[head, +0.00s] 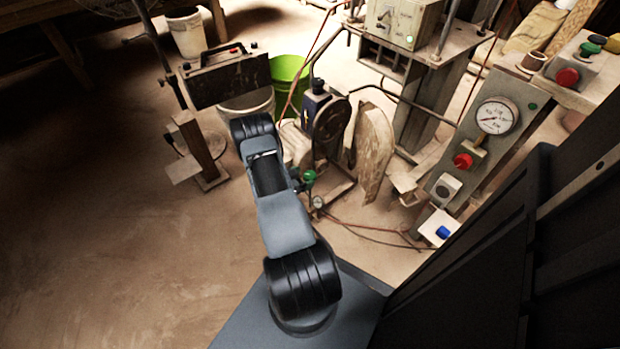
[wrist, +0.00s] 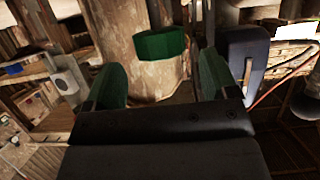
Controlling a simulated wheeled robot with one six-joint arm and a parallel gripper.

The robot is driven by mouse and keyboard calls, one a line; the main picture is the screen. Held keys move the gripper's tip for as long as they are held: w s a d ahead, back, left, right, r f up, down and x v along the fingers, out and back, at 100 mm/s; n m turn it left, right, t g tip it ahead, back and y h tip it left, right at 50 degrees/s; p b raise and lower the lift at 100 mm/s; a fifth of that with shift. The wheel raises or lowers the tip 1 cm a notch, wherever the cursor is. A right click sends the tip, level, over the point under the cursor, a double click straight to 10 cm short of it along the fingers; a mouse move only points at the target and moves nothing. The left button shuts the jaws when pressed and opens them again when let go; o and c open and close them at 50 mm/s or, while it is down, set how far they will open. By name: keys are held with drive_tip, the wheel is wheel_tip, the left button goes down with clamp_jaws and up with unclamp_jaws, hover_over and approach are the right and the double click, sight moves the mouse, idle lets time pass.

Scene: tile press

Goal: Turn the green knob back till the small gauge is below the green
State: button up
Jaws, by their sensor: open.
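The green knob (head: 309,177) sits low in the middle of the head view, on the small pump unit. In the wrist view the green knob (wrist: 160,43) is ahead of my gripper (wrist: 161,82), between the lines of its two green-padded fingers. The fingers are spread wide and nothing is between them; they appear short of the knob. The small gauge (head: 318,202) is just below the knob in the head view, too small to read its needle. I cannot make out the gauge in the wrist view. In the head view my arm hides the gripper.
A dark wheel (head: 331,127) and motor stand behind the knob. A green bucket (head: 290,77) is farther back. On the right, a post carries a large gauge (head: 496,116), a red knob (head: 463,160) and a blue button (head: 443,232). Hoses cross the floor; the left floor is clear.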

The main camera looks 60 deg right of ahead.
sight(309, 176)
drive_tip(key=shift+b+x, duration=0.5)
drive_tip(key=shift+x, duration=1.65)
drive_tip(key=c, duration=0.9)
